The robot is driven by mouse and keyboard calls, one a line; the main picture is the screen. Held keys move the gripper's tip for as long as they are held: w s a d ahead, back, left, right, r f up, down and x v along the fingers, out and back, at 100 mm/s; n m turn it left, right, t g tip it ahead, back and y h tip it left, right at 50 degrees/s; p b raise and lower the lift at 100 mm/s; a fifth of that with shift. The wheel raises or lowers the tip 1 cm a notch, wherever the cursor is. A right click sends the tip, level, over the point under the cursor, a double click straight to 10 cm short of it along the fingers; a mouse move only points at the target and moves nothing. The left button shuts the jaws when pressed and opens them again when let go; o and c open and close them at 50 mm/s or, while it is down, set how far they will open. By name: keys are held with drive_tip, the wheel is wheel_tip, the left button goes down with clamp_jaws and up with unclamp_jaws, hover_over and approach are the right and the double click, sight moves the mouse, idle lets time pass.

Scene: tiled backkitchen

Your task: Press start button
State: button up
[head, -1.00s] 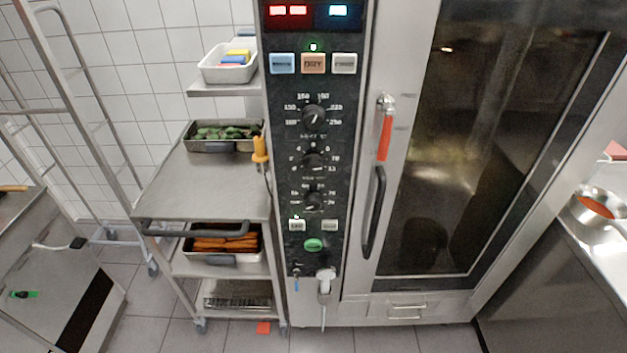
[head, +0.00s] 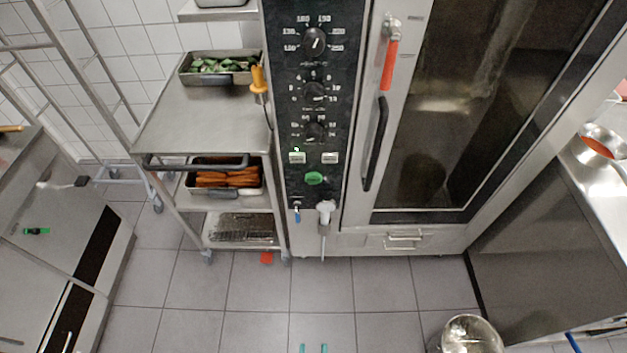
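The green round button (head: 315,178), which looks like the start button, is low on the black control panel (head: 296,110) of the oven. Two small pale buttons are just above it, with a small green light over the left one. My gripper (head: 313,348) shows only as two teal fingertips at the bottom edge. The tips are apart with bare floor between them, and the rest of the gripper is out of frame. It is well below the button in the picture and touches nothing visible.
The oven door (head: 455,110) with a red and black handle (head: 377,140) is right of the panel. A steel trolley (head: 190,125) with food trays is to the left. A metal pot (head: 470,335) is at bottom right.

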clamp_jaws()
idle(1.4)
